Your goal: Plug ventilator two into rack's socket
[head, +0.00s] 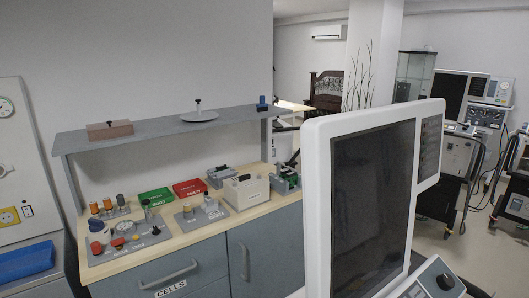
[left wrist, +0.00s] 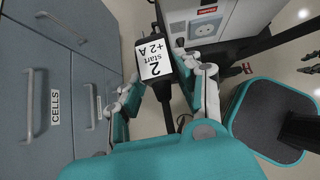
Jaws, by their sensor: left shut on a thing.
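In the left wrist view my left gripper (left wrist: 165,98) is shut on a black plug-like piece. A white tag (left wrist: 153,58) reading "2 start +2 A" shows at this piece; part of the piece is hidden by the fingers. In the head view a white ventilator-like machine with a dark screen (head: 370,205) stands close at the front right; no number shows on it. Neither gripper shows in the head view.
A bench (head: 190,240) with small trays, boxes and instruments stands at centre left, under a grey shelf (head: 170,128). Its grey drawers (left wrist: 60,90) fill the left of the wrist view. A white machine body (left wrist: 205,20) is at that view's top. More machines (head: 452,165) stand back right.

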